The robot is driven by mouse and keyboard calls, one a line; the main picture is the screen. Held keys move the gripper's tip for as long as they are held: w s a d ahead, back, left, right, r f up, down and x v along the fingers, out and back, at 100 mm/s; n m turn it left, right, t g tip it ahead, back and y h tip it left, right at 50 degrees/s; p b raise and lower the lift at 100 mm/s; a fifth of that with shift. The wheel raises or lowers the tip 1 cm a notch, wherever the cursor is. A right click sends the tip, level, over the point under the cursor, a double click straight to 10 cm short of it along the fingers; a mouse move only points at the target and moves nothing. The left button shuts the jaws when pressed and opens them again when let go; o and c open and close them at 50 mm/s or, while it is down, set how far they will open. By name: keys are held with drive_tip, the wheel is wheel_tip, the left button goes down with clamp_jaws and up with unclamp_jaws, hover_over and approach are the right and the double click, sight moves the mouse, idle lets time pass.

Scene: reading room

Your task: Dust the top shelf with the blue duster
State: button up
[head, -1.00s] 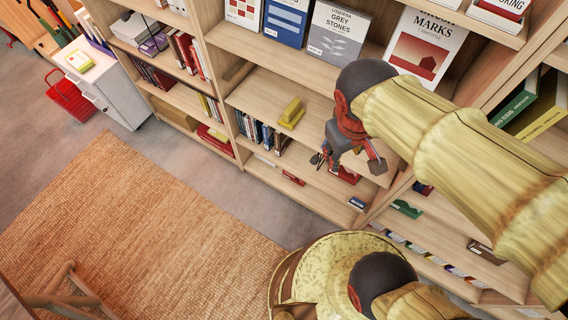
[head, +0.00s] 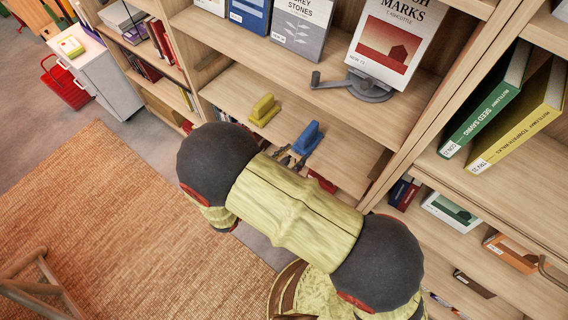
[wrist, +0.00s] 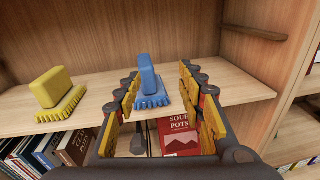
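The blue duster (head: 307,138) stands upright on a middle shelf of the wooden bookcase, to the right of a yellow brush-like block (head: 263,110). In the wrist view the blue duster (wrist: 149,80) has a blue handle and a bristled base, and it lies ahead between my fingers. My gripper (wrist: 160,84) is open, with one finger on each side of the duster's line and no visible grip on it. In the head view my gripper (head: 291,160) is mostly hidden behind my arm, just in front of the duster. Which board is the top shelf is unclear.
The shelf above (head: 235,45) holds upright books and a grey metal stand (head: 352,86). Below the duster's shelf are books, including a red one (wrist: 178,135). The yellow block (wrist: 56,94) is left of my fingers. Bookcase uprights and green and yellow books (head: 520,115) stand right.

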sight(306, 133)
drive_tip(key=w+d, duration=0.1)
drive_tip(key=w, duration=0.2)
drive_tip(key=w+d+f+n+t, duration=0.1)
drive_tip(key=w+d, duration=0.1)
drive_tip(key=w, duration=0.1)
drive_tip(key=w+d+f+n+y, duration=0.1)
drive_tip(key=w+d, duration=0.1)
drive_tip(key=w, duration=0.1)
drive_tip(key=shift+w+f+t+b, duration=0.1)
drive_tip(key=shift+w+t+b, duration=0.1)
drive_tip(key=shift+t+b, duration=0.1)
idle(0.3)
clamp_jaws()
idle(0.5)
idle(0.5)
drive_tip(key=shift+r+p, duration=0.85)
drive_tip(key=shift+r, duration=0.15)
